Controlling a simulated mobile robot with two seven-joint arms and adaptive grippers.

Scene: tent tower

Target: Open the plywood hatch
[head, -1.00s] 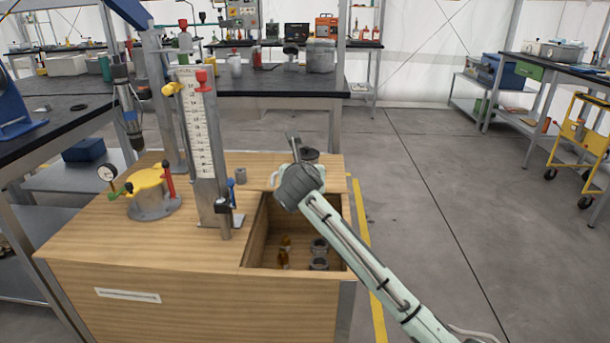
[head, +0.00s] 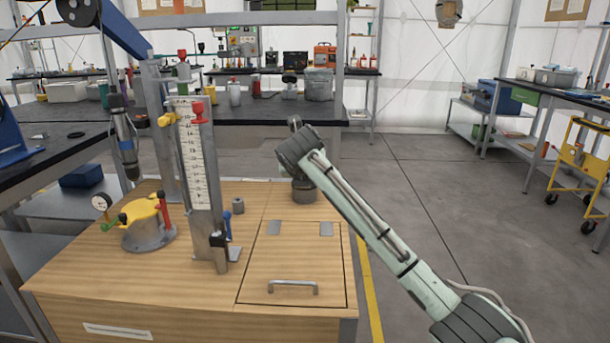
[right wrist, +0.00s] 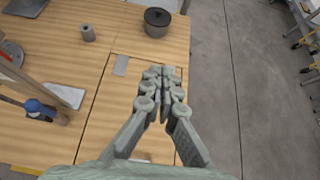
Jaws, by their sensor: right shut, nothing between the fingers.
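The plywood hatch (head: 275,262) lies shut and flush in the right part of the wooden bench top. Its metal bar handle (head: 292,286) is near the front edge, and two grey hinge plates (head: 274,228) are at the back edge. My right arm reaches in from the right above the hatch's back end; its gripper is mostly hidden behind the wrist in the head view. In the right wrist view my right gripper (right wrist: 161,92) is shut and empty, above the hatch's hinge side, with one hinge plate (right wrist: 121,65) beside it. My left gripper is not in view.
A dark lidded pot (head: 305,191) stands behind the hatch. A tall scale column (head: 195,160) with a blue-handled clamp stands just left of it, and a yellow-topped fixture (head: 148,228) farther left. A small grey cylinder (head: 238,206) is on the top. Open floor lies right.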

